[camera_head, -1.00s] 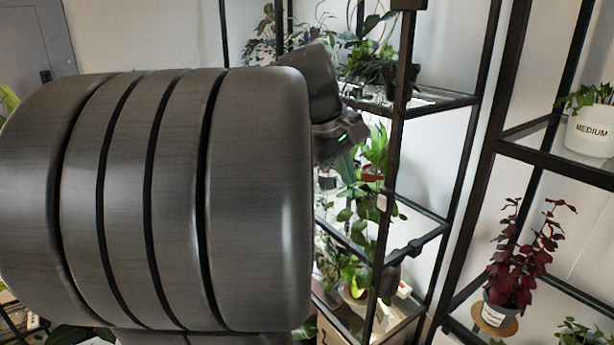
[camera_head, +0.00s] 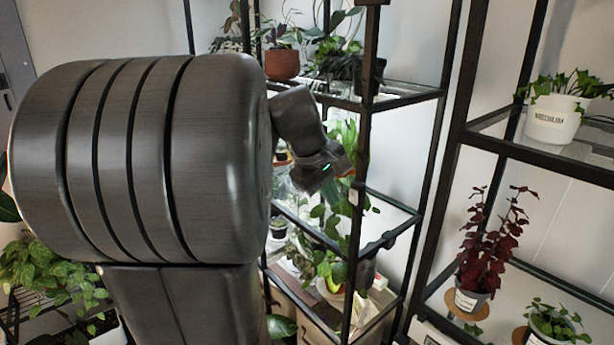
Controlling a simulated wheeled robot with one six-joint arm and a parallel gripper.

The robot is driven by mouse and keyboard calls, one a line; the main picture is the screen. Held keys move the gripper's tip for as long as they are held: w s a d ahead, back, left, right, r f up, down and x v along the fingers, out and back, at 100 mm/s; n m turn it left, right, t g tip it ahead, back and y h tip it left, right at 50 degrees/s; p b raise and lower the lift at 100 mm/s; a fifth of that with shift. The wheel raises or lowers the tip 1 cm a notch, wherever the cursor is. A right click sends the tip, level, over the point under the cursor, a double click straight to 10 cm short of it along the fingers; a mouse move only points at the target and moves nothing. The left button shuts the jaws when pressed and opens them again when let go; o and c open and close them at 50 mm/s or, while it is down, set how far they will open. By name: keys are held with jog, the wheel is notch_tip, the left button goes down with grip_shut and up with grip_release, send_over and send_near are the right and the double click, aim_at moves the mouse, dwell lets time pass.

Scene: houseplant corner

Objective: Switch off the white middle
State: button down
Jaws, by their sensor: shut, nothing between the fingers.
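A small white block (camera_head: 353,196), which looks like the white middle switch, sits on the front black post of the middle shelf unit, about level with its middle shelf. My gripper (camera_head: 343,163) is just above and left of it in the picture, in front of the plants. A gap shows between them in the picture; the depth between them is hard to judge. The gripper is shut and empty, though its fingertips are small and partly lost against the dark post. Any marking or on/off position on the white block is too small to tell.
The shelf unit has glass shelves (camera_head: 408,90) with potted plants, including a terracotta pot (camera_head: 282,64). To the right, another black rack holds a white pot (camera_head: 553,122) and a dark red plant (camera_head: 487,250). My arm hides much of the left.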

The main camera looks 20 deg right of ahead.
aim_at(352, 195)
jog(key=shift+w+d+f+p, duration=0.1)
jog(key=shift+w+d+p, duration=0.25)
jog(key=shift+d, duration=0.7)
jog(key=shift+w+d+f+p, duration=0.1)
jog(key=shift+w+d, duration=0.4)
jog(key=shift+d, duration=0.5)
jog(key=shift+w+d+r+p, duration=0.1)
jog(key=shift+d+p, duration=0.15)
jog(key=shift+p, duration=0.15)
jog(key=shift+r, duration=0.1)
jog(key=shift+r+p, duration=0.75)
jog(key=shift+p, duration=0.1)
